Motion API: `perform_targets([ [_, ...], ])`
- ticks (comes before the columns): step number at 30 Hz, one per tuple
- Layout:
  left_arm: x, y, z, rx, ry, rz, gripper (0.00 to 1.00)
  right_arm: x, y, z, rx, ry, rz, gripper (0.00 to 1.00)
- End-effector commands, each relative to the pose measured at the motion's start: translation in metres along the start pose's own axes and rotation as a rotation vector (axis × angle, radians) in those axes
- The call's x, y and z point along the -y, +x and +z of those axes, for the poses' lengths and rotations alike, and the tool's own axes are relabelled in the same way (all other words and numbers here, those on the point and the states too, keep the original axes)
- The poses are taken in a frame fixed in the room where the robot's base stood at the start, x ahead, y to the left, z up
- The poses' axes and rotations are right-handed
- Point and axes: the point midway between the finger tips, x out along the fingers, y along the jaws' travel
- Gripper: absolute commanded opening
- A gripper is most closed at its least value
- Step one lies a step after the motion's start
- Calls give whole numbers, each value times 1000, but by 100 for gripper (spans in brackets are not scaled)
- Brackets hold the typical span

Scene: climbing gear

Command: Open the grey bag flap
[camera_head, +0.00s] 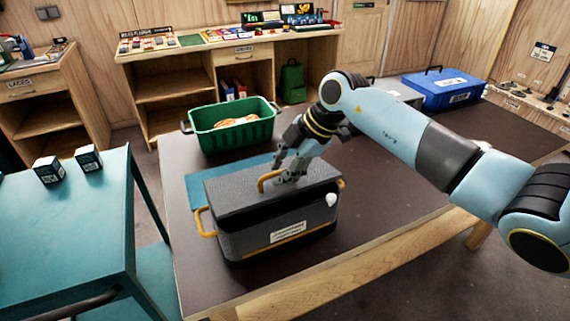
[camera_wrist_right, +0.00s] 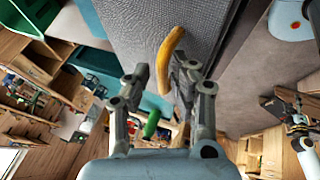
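The grey bag (camera_head: 270,235) stands on the dark table, with a pale label and a yellow side handle on its front and left. Its grey textured flap (camera_head: 235,195) covers the top; a dark band shows under the flap's front edge. A yellow pull loop (camera_head: 268,180) stands on the flap. My right gripper (camera_head: 290,178) is at the loop, above the flap. In the right wrist view, the fingers (camera_wrist_right: 163,80) are apart, with the loop (camera_wrist_right: 170,50) between them, closer to the right finger. A firm grip does not show. My left gripper is out of view.
A green crate (camera_head: 232,127) with something orange-brown inside stands behind the bag. A blue case (camera_head: 443,88) sits at the table's far right. A teal table (camera_head: 70,220) with two small dark boxes is on the left. The table right of the bag is clear.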

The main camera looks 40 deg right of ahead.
Motion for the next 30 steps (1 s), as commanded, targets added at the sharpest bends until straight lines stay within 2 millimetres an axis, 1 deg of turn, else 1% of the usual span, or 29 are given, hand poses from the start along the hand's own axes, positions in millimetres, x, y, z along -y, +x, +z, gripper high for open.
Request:
perform_targets([
  [1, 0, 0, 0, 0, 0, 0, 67, 0, 0, 0, 0, 0, 0, 23],
  [2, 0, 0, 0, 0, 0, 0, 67, 0, 0, 0, 0, 0, 0, 21],
  [6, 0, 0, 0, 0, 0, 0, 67, 0, 0, 0, 0, 0, 0, 3],
  [7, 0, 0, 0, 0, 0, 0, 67, 0, 0, 0, 0, 0, 0, 0],
  [17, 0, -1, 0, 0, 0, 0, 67, -3, -2, 0, 0, 0, 1, 0],
  [27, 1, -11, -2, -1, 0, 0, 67, -22, -12, -5, 0, 0, 2, 0],
  [30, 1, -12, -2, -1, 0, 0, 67, -24, -13, -5, 0, 1, 1, 0],
])
